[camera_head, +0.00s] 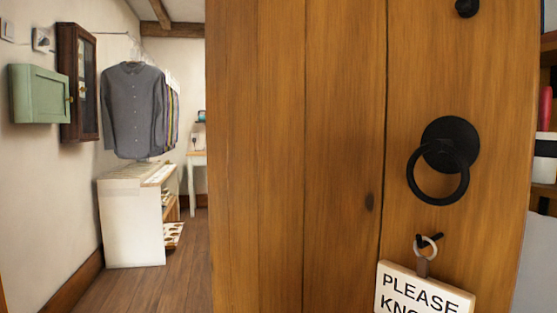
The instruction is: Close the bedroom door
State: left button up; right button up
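The bedroom door (295,160) is a tall panel of brown wooden planks. It stands open and close in front of me, filling the middle and right of the head view. A black ring handle (438,198) hangs from a round black plate on its right part. A white sign (425,295) with black letters hangs below the ring from a hook and is cut off by the frame's bottom edge. The door's hinges and frame cannot be made out. Neither of my grippers shows in the head view.
Left of the door, a wooden floor (150,288) leads back past a white shelf unit (132,222) and hanging shirts (134,108). A green cabinet (38,94) and a dark wooden case (78,85) hang on the left wall. Shelves with items show at the right edge.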

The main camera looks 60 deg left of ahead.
aim_at(318, 111)
jog(key=l+u, duration=0.1)
jog(key=u, duration=0.35)
jog(key=l+u, duration=0.15)
jog(key=u, duration=0.35)
jog(key=k+u, duration=0.1)
jog(key=u, duration=0.35)
jog(key=l+u, duration=0.15)
jog(key=u, duration=0.3)
jog(key=k, duration=0.05)
